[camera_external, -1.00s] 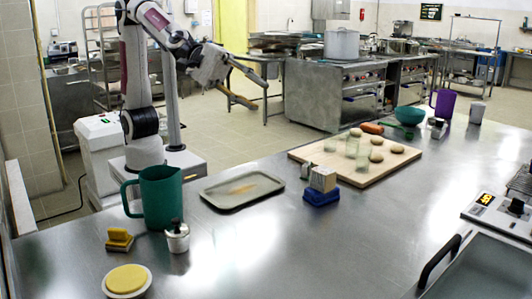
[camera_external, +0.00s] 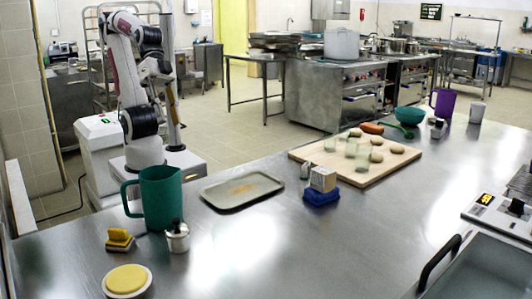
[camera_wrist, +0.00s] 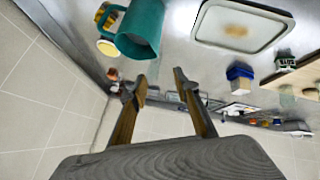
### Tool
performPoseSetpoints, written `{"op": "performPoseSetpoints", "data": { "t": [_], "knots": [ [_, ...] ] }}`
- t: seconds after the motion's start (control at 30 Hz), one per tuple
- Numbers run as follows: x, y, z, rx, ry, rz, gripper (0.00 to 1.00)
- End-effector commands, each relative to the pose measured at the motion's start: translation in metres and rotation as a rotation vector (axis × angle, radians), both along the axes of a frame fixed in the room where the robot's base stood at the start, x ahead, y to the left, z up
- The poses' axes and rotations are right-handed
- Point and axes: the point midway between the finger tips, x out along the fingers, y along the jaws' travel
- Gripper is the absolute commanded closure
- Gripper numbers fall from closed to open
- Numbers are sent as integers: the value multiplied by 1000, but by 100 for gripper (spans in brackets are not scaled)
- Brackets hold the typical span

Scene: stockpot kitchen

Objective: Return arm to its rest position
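My arm is folded back over its base behind the table's far left edge in the external view, with the forearm pointing down. My gripper (camera_wrist: 160,80) is open and empty in the wrist view, its two fingers apart with nothing between them. In the external view its fingers are too small and blended with the pole behind to make out. The green pitcher (camera_external: 161,197) stands on the table in front of my base, apart from my gripper. It also shows in the wrist view (camera_wrist: 141,30).
The steel table (camera_external: 300,245) holds a grey tray (camera_external: 241,190), a blue sponge with a box (camera_external: 321,196), a wooden board (camera_external: 375,178) with dough and glasses, a lidded metal pot (camera_external: 177,238) and a yellow-topped dish (camera_external: 127,281). Open floor lies behind the table.

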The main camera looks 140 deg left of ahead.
Motion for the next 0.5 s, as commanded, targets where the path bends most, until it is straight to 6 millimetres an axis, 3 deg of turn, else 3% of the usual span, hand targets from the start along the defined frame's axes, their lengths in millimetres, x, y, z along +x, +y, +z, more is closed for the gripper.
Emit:
{"op": "performPoseSetpoints", "data": {
  "t": [0.1, 0.23, 0.5],
  "knots": [
    [-36, 8, -17, 123, 55, -107, 69],
    [-66, 18, -31, 226, 110, -196, 69],
    [-89, 28, -42, 306, 158, -265, 69]
  ]
}}
